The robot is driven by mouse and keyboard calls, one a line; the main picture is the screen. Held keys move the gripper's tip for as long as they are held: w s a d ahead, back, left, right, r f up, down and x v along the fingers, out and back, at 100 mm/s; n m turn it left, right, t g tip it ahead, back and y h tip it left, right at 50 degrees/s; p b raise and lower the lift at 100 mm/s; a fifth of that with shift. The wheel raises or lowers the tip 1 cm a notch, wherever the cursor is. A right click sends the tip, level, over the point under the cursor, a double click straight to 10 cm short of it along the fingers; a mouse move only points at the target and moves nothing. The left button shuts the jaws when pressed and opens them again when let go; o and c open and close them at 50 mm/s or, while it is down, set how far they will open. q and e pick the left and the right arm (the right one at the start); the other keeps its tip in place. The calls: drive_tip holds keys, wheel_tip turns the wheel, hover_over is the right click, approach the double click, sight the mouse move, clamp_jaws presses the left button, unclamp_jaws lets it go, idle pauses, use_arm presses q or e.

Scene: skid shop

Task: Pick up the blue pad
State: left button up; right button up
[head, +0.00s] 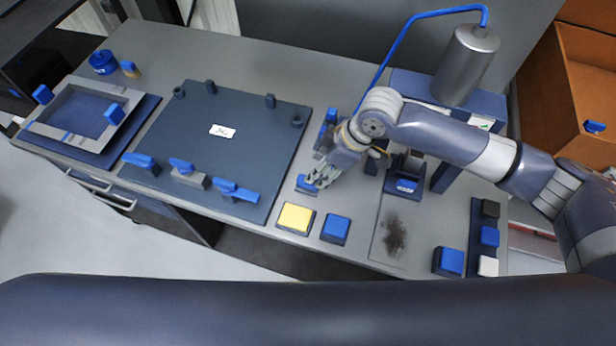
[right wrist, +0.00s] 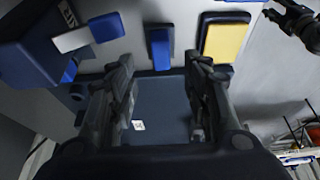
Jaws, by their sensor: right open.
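A blue pad (head: 335,229) lies on a dark base near the bench's front edge, just right of a yellow pad (head: 295,217). In the right wrist view, a blue pad (right wrist: 160,47) and the yellow pad (right wrist: 225,40) show beyond the fingers. My right gripper (head: 314,183) points down above the bench, behind and left of the blue pad. It is open, with its fingers (right wrist: 163,100) apart and nothing seen between them. A small blue piece (head: 306,187) shows beside the fingertips; I cannot tell whether they touch it.
Another blue block (head: 449,261) stands at the front right, beside a rack with black, blue (head: 489,237) and white pads. A dark plate (head: 240,140) with blue clamps fills the middle left. A metal cylinder (head: 466,65) stands behind my right arm. A dark smudge (head: 395,236) marks a flat panel.

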drive_tip(key=shift+x, duration=0.8)
drive_tip(key=shift+s+a+f, duration=0.1)
drive_tip(key=shift+a+f, duration=0.1)
drive_tip(key=p+x, duration=0.1)
drive_tip(key=x, duration=0.3)
drive_tip(key=shift+a+f+p, duration=0.15)
drive_tip(key=shift+f+p, duration=0.2)
drive_tip(key=shift+p, duration=0.05)
drive_tip(key=shift+f, duration=0.1)
drive_tip(key=shift+c, duration=0.2)
use_arm(q)
drive_tip(key=shift+s+r, duration=0.85)
drive_tip(key=shift+r, duration=0.05)
use_arm(e)
clamp_jaws()
